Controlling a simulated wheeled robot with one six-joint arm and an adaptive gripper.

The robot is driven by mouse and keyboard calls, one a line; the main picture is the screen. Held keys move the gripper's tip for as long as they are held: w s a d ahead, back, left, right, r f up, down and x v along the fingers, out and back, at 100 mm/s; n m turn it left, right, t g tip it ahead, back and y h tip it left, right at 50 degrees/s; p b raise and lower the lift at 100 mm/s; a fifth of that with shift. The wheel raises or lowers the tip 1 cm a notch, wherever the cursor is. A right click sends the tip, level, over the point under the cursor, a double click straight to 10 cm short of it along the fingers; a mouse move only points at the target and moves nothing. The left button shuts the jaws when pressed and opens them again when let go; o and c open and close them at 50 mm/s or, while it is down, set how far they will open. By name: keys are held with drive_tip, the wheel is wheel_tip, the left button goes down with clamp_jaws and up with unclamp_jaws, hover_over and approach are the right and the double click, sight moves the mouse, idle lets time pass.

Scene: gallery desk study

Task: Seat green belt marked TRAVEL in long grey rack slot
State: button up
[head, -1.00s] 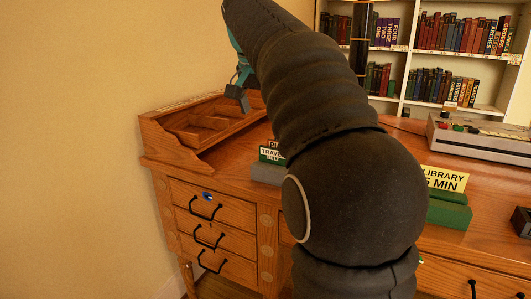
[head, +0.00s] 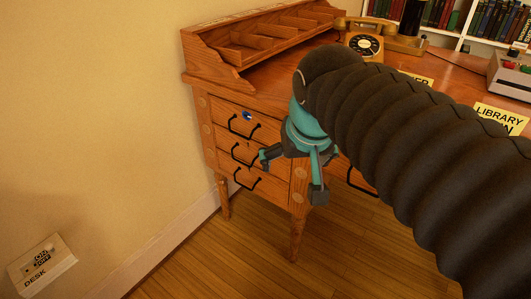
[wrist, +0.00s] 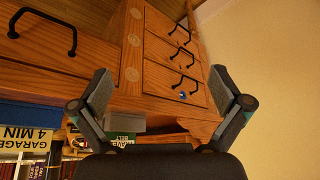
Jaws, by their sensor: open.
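In the wrist view, which is turned upside down, a small green piece lettered TRAVEL BELT (wrist: 123,138) shows beyond the left finger, partly cut off by my gripper's body. A grey block, seemingly the rack (wrist: 131,122), sits against it at the desk edge. I cannot tell whether the green piece is the belt or a label, or see any slot. Both are hidden behind my arm in the head view. My gripper (head: 293,176) is open and empty, fingers spread, in front of the drawers; the wrist view shows its fingers (wrist: 160,82) apart, facing the drawer fronts.
The wooden desk (head: 262,88) has drawers with black handles (head: 243,128) projecting. An orange telephone (head: 365,40) stands on top. A yellow LIBRARY sign (head: 500,117) is at the right. A DESK switch box (head: 40,265) is at lower left. The floor left of the desk is clear.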

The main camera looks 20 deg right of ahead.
drive_tip(key=s+a+f+n, duration=0.1)
drive_tip(key=s+a+f, duration=0.1)
drive_tip(key=s+f, duration=0.3)
wheel_tip(320, 180, down, 2)
drive_tip(key=shift+s+f+n+y, duration=0.15)
drive_tip(key=shift+f+n+y, duration=0.1)
drive_tip(key=shift+n+y, duration=0.15)
